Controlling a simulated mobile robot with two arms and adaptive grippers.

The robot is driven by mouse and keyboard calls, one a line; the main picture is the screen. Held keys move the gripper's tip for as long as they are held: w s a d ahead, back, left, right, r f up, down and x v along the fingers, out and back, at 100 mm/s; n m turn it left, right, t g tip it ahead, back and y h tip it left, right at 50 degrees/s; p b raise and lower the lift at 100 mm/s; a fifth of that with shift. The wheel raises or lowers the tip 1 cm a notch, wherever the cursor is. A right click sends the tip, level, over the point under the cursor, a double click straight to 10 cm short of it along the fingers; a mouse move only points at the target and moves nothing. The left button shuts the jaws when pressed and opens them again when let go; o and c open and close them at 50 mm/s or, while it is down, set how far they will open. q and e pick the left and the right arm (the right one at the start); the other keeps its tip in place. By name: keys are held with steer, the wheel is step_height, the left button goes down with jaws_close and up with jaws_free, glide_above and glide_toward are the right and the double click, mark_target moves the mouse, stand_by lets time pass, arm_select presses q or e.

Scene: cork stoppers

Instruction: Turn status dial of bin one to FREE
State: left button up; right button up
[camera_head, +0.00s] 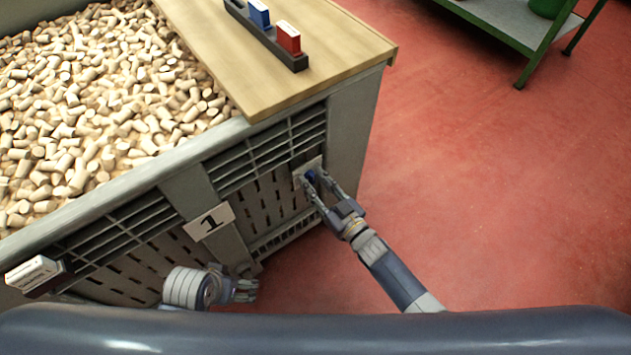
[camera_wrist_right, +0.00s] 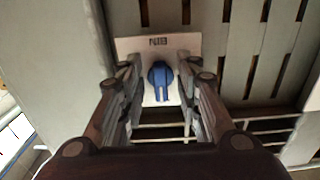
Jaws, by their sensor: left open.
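The bin's grey slatted side carries a white label with the number 1 (camera_head: 208,222). To the right of it sits a pale plate with a blue status dial (camera_head: 311,177). In the right wrist view the blue dial (camera_wrist_right: 160,76) is on a white plate (camera_wrist_right: 126,45) with upside-down "BIN" lettering. Its handle points down in that picture; no FREE mark is readable. My right gripper (camera_head: 318,183) is at the dial, its fingers open on either side with visible gaps. My left gripper (camera_head: 246,289) is open and empty, low by the bin's side.
The bin (camera_head: 350,130) is full of cork stoppers (camera_head: 100,110). A wooden board (camera_head: 265,70) on top bears a dark holder with blue and red blocks (camera_head: 288,38). A white block (camera_head: 33,272) sits at the left. Red floor on the right is clear up to a green shelf (camera_head: 510,25).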

steer(key=v, duration=1.2)
stand_by(0.5)
